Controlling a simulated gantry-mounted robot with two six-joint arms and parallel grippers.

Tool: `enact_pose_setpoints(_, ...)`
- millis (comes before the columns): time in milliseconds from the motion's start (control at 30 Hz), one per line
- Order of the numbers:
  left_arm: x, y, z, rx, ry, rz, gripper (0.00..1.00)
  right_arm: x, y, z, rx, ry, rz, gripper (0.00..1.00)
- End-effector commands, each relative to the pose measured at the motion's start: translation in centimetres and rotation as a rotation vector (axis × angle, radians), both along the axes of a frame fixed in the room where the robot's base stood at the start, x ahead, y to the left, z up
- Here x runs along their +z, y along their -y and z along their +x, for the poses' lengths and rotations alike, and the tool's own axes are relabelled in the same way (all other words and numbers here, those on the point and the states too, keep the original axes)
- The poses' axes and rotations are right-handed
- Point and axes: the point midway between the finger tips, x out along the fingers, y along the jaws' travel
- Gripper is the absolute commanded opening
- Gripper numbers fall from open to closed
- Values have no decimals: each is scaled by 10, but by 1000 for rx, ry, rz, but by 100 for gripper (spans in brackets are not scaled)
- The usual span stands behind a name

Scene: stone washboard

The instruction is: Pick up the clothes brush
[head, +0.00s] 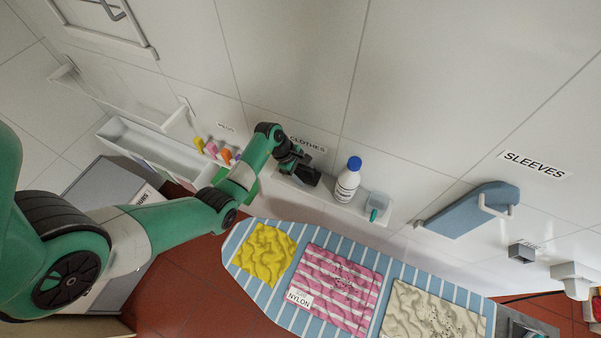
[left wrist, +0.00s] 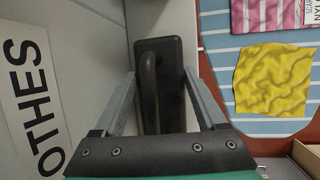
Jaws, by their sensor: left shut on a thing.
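The clothes brush (left wrist: 172,50) is a dark, rounded block with a curved handle, seen between my fingers in the left wrist view. My left gripper (left wrist: 159,74) is shut on it, one finger along each side. In the head view my left gripper (head: 298,166) is at the white wall shelf (head: 330,204), just below the CLOTHES label (head: 308,144). There the brush is a small dark shape, mostly merged with the black gripper. I cannot tell whether it touches the shelf. My right gripper is in neither view.
Below is a striped ironing board (head: 237,252) with yellow (head: 265,254), pink (head: 340,288) and cream cloths (head: 432,315). A blue sleeve board (head: 470,211) hangs at right.

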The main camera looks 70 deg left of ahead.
Motion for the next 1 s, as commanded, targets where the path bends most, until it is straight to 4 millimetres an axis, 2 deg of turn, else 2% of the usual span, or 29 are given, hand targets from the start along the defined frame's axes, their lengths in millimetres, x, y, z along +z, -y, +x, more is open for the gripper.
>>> enact_pose_setpoints(267, 6, -1, 1, 0, 2, 2, 13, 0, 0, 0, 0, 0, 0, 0)
enact_pose_setpoints(467, 33, -1, 1, 1, 6, 4, 13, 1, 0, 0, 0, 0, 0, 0)
enact_pose_setpoints(567, 51, 11, -8, -1, 4, 2, 13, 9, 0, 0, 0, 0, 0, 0)
enact_pose_setpoints(733, 92, 39, -29, -3, 5, 4, 13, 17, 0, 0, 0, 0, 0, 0)
enact_pose_setpoints(933, 112, 79, -61, -2, 0, 1, 13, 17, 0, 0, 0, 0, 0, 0)
enact_pose_setpoints(1000, 122, 91, -70, -1, -1, 0, 13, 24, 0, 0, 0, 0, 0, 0)
